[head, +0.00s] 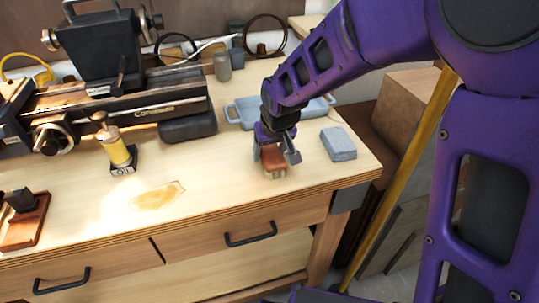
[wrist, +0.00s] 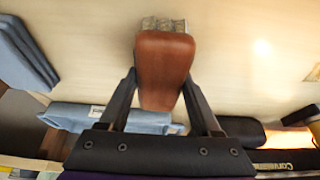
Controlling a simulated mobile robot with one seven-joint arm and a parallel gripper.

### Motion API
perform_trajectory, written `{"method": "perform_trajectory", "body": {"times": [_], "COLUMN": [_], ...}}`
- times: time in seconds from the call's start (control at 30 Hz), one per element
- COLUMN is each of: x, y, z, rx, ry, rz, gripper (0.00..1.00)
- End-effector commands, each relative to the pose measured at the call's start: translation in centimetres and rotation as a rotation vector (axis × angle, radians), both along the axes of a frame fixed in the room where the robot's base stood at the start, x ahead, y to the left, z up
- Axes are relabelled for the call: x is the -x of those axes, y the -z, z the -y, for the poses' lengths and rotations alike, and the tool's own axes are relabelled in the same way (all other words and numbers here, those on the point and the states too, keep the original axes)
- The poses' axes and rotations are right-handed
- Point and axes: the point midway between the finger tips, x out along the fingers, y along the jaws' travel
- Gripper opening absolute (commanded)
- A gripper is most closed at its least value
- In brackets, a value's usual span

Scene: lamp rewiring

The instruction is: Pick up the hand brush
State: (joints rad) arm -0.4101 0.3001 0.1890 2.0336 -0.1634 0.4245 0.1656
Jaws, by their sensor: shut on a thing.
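The hand brush (head: 273,158) has a reddish-brown wooden back and pale bristles. It is at the right part of the workbench, near the front edge, in the head view. My gripper (head: 276,145) comes down on it from above and is shut on it. In the wrist view the brush (wrist: 164,68) lies between the two dark fingers (wrist: 160,92), with its bristle end pointing away from the gripper. I cannot tell whether the bristles touch the bench top.
A grey-blue block (head: 339,143) lies just right of the brush. A blue tray (head: 243,111) is behind my gripper. A lathe (head: 130,105) and an oil bottle (head: 118,151) stand to the left. The bench top (head: 215,190) in front and left is mostly clear.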

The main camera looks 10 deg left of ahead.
Motion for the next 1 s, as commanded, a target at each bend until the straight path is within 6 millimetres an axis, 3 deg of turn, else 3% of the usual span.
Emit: {"method": "perform_trajectory", "body": {"times": [0.03, 0.23, 0.57, 1.0], "x": [0.0, 0.0, 0.0, -0.1], "y": [0.0, 0.0, -0.9, -9.3], "z": [0.0, 0.0, 0.0, 0.0], "rx": [0.0, -0.001, 0.0, -0.002], "ry": [0.0, 0.0, 0.0, 0.001], "rz": [0.0, 0.001, 0.0, 0.003], "gripper": [0.37, 0.03, 0.03, 0.03]}}
